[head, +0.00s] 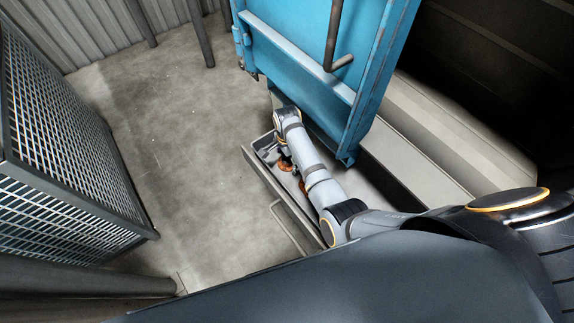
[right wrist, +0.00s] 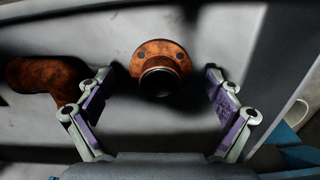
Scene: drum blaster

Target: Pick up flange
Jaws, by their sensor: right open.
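The flange (right wrist: 160,62) is a rusty orange-brown ring with bolt holes and a dark round opening. In the right wrist view it lies in the upper middle, between and beyond the fingertips. My right gripper (right wrist: 158,88) is open, one purple-padded finger on each side, with a gap to the flange on both sides. In the head view my right gripper (head: 284,152) is low over a grey tray (head: 262,177), partly hidden by my own arm. An orange part (head: 286,167) shows right by it. My left gripper is not in view.
A rusty curved pipe piece (right wrist: 45,78) lies left of the flange in the right wrist view. A blue metal cabinet (head: 305,75) stands just behind the tray. A mesh cage (head: 60,150) stands at left. The concrete floor (head: 185,150) between is clear.

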